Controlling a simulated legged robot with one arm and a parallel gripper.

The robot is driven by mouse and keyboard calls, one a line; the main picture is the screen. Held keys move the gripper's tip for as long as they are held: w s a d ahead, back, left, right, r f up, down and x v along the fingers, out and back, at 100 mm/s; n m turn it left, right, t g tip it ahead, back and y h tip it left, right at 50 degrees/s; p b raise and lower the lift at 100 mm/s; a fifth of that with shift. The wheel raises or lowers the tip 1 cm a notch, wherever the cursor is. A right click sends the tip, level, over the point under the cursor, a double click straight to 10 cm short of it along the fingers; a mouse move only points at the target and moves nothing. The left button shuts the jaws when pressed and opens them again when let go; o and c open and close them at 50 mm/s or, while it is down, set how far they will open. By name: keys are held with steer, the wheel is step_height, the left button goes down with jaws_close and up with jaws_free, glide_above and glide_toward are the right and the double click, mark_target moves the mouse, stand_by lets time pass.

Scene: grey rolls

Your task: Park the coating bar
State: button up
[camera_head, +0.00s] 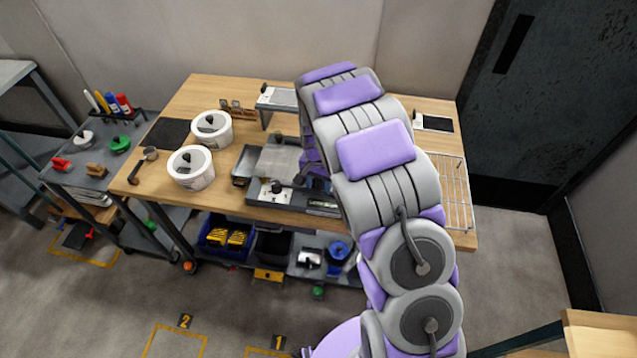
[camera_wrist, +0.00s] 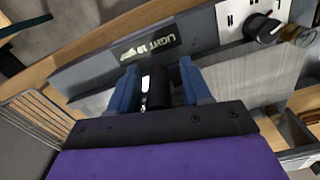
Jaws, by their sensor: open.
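My gripper (camera_wrist: 160,84) is open in the wrist view, its two blue fingers pointing at the grey coating machine (camera_wrist: 95,70). A black upright piece (camera_wrist: 156,90) with a small white mark shows between the fingers, with a gap visible on either side. I cannot tell whether it is the coating bar or its handle. The machine's flat grey bed (camera_wrist: 255,75) lies beyond the fingers. In the head view the machine (camera_head: 262,192) is on the wooden bench, and my arm hides its right part and my gripper.
Two white tubs (camera_head: 190,168) stand left on the wooden bench (camera_head: 215,204). A wire rack (camera_head: 452,190) lies at its right end, also in the wrist view (camera_wrist: 40,105). A black knob (camera_wrist: 262,28) sticks up from the machine's panel. A tool cart (camera_head: 90,165) stands left.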

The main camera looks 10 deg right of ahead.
jaws_close()
stand_by(0.4)
